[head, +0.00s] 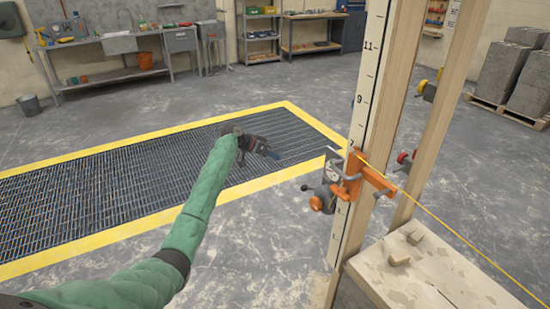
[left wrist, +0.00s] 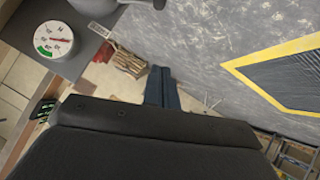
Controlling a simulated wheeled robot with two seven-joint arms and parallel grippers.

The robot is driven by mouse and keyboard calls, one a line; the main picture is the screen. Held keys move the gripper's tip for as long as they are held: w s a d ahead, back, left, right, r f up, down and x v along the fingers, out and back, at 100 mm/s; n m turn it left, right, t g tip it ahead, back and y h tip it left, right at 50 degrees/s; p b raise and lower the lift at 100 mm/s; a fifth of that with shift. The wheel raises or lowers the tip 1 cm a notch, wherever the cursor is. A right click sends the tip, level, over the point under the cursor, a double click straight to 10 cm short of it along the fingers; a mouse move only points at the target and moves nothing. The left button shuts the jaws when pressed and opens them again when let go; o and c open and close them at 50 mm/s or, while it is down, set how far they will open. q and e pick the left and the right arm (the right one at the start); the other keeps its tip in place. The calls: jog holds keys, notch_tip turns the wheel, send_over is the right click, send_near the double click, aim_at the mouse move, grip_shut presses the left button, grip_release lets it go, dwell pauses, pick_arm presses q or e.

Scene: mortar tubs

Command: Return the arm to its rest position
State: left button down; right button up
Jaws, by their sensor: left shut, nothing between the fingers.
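My left arm, in a green sleeve, comes in from the lower left of the head view. Its left gripper (head: 270,153) is at the end, held out over the floor grating and clear of the wooden post. In the left wrist view the dark blue fingers (left wrist: 162,88) are together with nothing between them. My right gripper is in neither view.
A floor grating (head: 100,180) with a yellow border lies below. A wooden post with a measuring scale (head: 365,85) stands right of the gripper, with an orange clamp (head: 354,176) and a yellow line. A block wall (head: 440,275) is at lower right. Open concrete floor lies around.

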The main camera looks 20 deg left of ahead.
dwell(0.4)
